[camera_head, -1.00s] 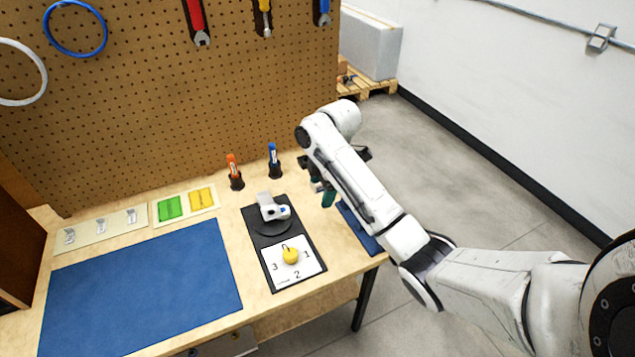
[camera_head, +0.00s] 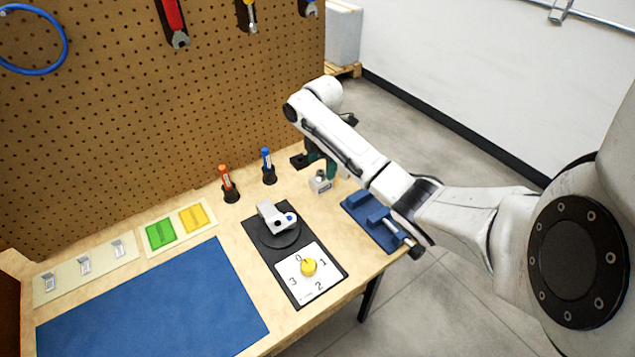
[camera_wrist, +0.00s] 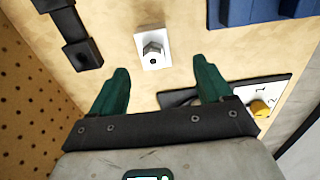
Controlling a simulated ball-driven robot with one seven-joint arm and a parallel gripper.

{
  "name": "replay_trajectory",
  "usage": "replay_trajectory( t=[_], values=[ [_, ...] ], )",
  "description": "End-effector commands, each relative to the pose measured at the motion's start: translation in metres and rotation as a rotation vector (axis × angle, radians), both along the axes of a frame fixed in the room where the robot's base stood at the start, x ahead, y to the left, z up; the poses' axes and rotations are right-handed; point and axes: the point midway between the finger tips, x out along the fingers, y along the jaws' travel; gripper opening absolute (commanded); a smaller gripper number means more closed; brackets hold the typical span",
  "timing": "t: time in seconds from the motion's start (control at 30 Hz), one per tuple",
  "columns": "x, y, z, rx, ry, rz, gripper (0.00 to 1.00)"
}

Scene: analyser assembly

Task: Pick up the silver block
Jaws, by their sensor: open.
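A small silver-grey block (camera_head: 320,182) with a rounded top stands on the tabletop, right of the blue marker. In the head view my gripper (camera_head: 319,156) is just above and behind the block, partly hidden by my arm.
Blue (camera_head: 268,167) and orange (camera_head: 227,184) markers stand in black holders. A black dial panel (camera_head: 262,254) lies in front, and a blue fixture (camera_head: 384,224) is at right. A black part (camera_wrist: 76,35) is left in the wrist view. The blue mat (camera_head: 160,307) is clear.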

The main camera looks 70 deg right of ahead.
Motion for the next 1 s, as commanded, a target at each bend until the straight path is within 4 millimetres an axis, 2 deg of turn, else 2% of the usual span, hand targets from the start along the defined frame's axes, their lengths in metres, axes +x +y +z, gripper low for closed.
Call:
replay_trajectory(
  t=[0.1, 0.3, 0.6, 0.9, 1.0],
  values=[
    [0.0, 0.0, -0.013, 0.0, 0.0, 0.0, 0.79],
    [0.001, -0.002, -0.025, -0.001, 0.001, 0.0, 0.79],
    [0.005, -0.006, -0.065, 0.0, 0.001, 0.0, 0.79],
    [0.005, -0.006, -0.071, -0.001, -0.001, 0.001, 0.79],
    [0.005, -0.006, -0.071, -0.001, -0.001, 0.001, 0.71]
  ],
)
